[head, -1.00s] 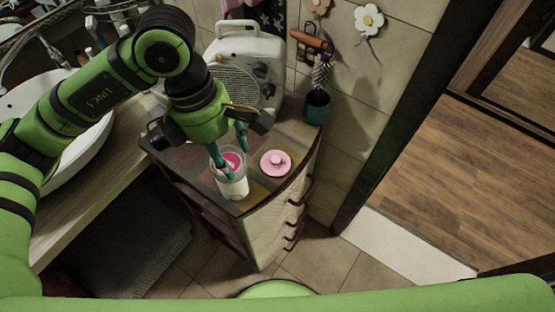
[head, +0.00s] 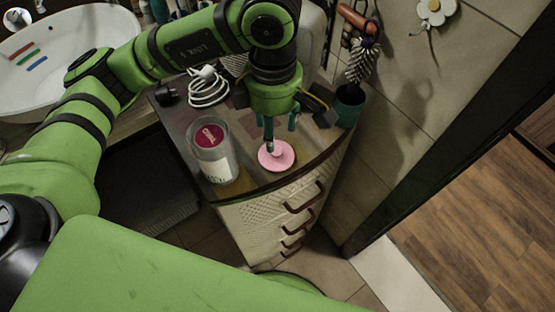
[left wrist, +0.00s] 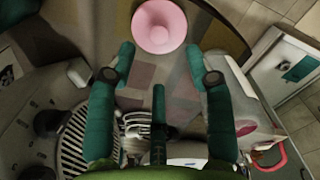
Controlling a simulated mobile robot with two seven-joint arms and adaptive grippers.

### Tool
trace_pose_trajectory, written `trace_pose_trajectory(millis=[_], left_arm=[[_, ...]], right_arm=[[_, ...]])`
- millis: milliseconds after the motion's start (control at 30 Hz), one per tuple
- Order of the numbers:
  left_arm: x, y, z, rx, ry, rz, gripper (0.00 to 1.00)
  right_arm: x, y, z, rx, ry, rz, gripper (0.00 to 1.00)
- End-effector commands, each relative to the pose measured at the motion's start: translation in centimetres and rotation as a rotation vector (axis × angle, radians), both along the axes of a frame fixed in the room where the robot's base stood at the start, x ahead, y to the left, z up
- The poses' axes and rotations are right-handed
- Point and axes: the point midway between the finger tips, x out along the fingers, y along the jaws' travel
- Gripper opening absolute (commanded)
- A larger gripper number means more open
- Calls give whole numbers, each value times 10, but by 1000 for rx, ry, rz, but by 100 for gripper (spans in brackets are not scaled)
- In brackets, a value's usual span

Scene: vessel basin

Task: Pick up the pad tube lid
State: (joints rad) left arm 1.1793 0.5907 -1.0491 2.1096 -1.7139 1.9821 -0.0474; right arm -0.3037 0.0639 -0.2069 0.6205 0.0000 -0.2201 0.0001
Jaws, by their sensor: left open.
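The pad tube lid is a round pink disc with a knob (head: 277,156), lying on the cabinet top near its front edge. The clear pad tube (head: 213,158), with a pink top and white lower part, stands upright to its left. My left gripper (head: 280,134) is open and empty, pointing down at the lid. In the left wrist view the lid (left wrist: 159,26) shows just beyond the spread teal fingertips (left wrist: 160,62), roughly centred between them. Whether a finger touches the lid I cannot tell. My right gripper is not in view.
A dark teal cup with a brush (head: 348,106) stands at the cabinet's right edge, near the tiled wall. A coiled white cable (head: 208,88) lies behind the tube. The white basin (head: 60,65) is at far left. The cabinet's rounded front edge lies close to the lid.

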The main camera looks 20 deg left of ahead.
Motion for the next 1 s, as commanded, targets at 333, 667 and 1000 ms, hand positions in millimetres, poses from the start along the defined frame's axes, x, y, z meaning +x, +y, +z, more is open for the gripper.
trace_pose_trajectory(millis=[333, 667, 1000], left_arm=[[-3, 0, -36, 2, 9, 0, 52], [-2, -1, -68, 1, 1, -1, 52], [-2, -1, -68, 0, 0, -1, 7]], right_arm=[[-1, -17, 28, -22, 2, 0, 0], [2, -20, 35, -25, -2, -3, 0], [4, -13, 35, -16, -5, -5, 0]])
